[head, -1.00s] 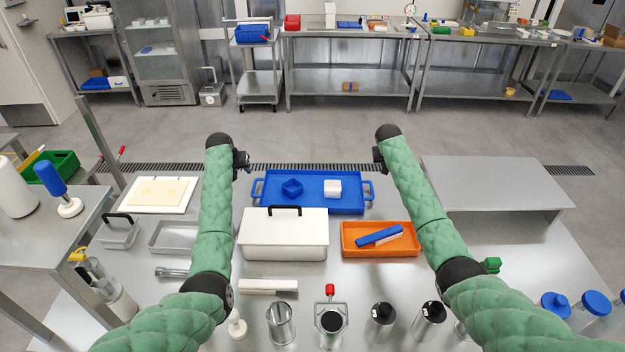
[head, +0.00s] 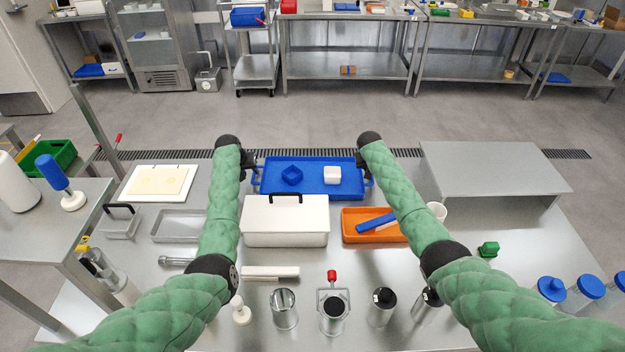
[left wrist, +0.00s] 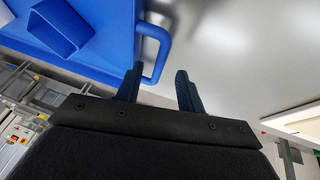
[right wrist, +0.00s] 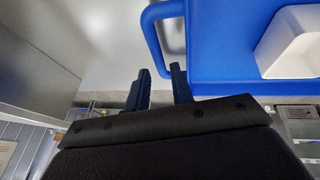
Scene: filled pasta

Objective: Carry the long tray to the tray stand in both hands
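The long blue tray (head: 312,190) lies on the steel table, with a blue square cup (head: 291,175) and a white square cup (head: 332,175) in it. My left gripper (head: 252,176) is at its left handle. In the left wrist view, the fingers (left wrist: 157,92) are apart, with the handle (left wrist: 163,55) reaching between the tips. My right gripper (head: 366,174) is at the right handle. In the right wrist view, the fingers (right wrist: 160,88) are apart around the handle's end (right wrist: 150,30). A low grey stand (head: 490,168), perhaps the tray stand, is at the right.
A white lidded box (head: 285,225) and an orange tray (head: 375,225) sit just in front of the blue tray. A white board (head: 160,182) lies to the left. A white cup (head: 437,211) stands by my right arm. Jars and canisters line the front edge.

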